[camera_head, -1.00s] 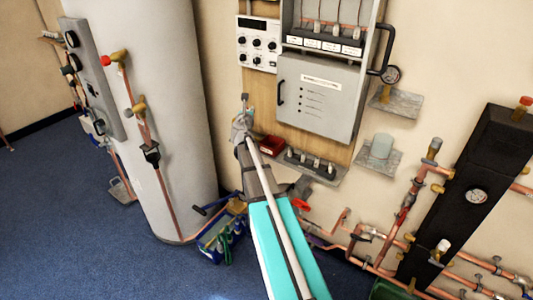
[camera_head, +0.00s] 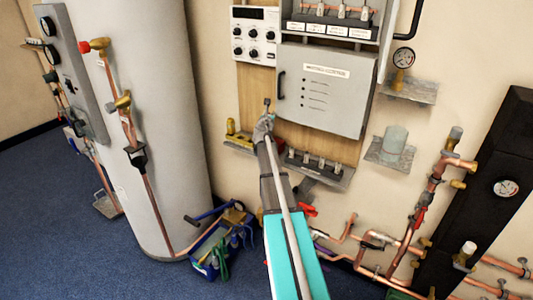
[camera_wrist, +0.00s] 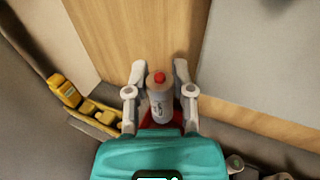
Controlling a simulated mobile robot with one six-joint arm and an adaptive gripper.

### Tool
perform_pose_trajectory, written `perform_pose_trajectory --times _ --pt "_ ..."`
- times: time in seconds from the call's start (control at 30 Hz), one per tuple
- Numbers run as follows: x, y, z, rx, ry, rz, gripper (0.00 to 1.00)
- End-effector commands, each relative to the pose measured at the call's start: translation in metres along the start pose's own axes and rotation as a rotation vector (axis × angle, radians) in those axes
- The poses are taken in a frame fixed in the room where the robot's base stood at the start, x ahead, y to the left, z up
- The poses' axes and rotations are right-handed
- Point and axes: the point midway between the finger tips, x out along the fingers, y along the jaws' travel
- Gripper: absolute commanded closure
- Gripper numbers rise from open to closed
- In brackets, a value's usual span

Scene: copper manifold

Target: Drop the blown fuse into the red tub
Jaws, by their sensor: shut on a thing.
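My gripper (camera_wrist: 160,72) is shut on a pale cylindrical fuse (camera_wrist: 160,104) with a red dot on its top end and dark marks on its side. It stands between the two fingers in the wrist view. Part of the red tub (camera_wrist: 146,123) shows just below and behind the fuse, mostly hidden by the fuse, fingers and gripper body. I cannot tell the height of the fuse above the tub.
The shelf holds yellow items (camera_wrist: 65,92) left of the tub and a row of fuse posts (camera_head: 315,163) to the right. A grey cabinet door (camera_head: 322,90) hangs just above. A white tank (camera_head: 155,110) stands left, and copper pipes (camera_head: 385,245) run at the lower right.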

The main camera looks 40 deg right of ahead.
Motion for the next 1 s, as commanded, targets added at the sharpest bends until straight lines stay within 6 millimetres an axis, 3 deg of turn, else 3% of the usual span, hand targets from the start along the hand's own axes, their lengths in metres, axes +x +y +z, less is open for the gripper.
perform_pose_trajectory --times 0.47,1.0 --pt "0.018 -0.020 -0.019 0.001 0.001 -0.024 1.00" --pt "0.024 -0.021 -0.004 0.010 -0.004 -0.016 1.00"
